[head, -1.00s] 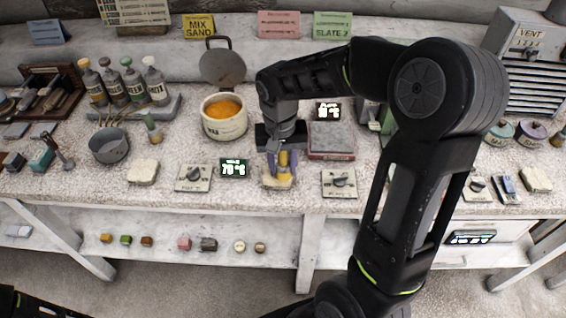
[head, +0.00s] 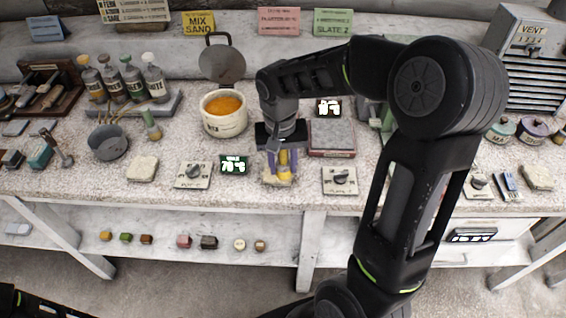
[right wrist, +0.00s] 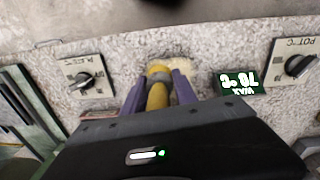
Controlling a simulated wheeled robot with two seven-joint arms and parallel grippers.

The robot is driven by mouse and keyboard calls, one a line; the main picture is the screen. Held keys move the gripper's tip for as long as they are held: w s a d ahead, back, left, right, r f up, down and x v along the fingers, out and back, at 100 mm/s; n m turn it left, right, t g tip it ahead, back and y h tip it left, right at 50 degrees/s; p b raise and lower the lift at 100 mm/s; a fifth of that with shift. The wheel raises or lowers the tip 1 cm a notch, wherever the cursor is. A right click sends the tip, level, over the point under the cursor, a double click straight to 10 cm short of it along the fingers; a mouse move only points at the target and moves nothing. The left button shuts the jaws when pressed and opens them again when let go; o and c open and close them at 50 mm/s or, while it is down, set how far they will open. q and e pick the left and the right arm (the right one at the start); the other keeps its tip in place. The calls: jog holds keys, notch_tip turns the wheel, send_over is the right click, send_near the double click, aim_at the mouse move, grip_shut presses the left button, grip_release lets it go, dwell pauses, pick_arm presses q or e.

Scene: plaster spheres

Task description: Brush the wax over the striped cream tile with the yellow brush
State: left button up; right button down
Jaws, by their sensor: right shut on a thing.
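My right gripper (head: 282,160) is shut on the yellow brush (head: 284,158), which points down at the bench. It also shows in the right wrist view between the purple fingers (right wrist: 158,95). The cream tile (head: 272,183) lies under the brush near the bench's front edge, mostly hidden by brush and fingers; its stripes are too small to make out. The brush end is at the tile, but I cannot tell whether it touches. A cream pot of orange wax (head: 225,125) stands behind and to the left. My left gripper is out of view.
A green-lit display (head: 234,166) and dial plates (head: 193,176) (head: 340,180) flank the tile. A grey slab (head: 331,138) lies behind to the right. A pale tile (head: 142,168) and a grey pan (head: 108,146) are to the left. Several small blocks sit on the lower shelf.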

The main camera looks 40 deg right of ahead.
jog(key=shift+f, duration=0.35)
jog(key=shift+a+r, duration=0.1)
jog(key=shift+s+a, duration=0.2)
jog(key=shift+s, duration=0.15)
jog(key=shift+s+a+b, duration=0.25)
jog(key=shift+s+b, duration=0.1)
jog(key=shift+s, duration=0.05)
jog(key=shift+w, duration=0.1)
dwell(0.4)
jog(key=shift+w+d, duration=0.55)
jog(key=shift+w, duration=0.15)
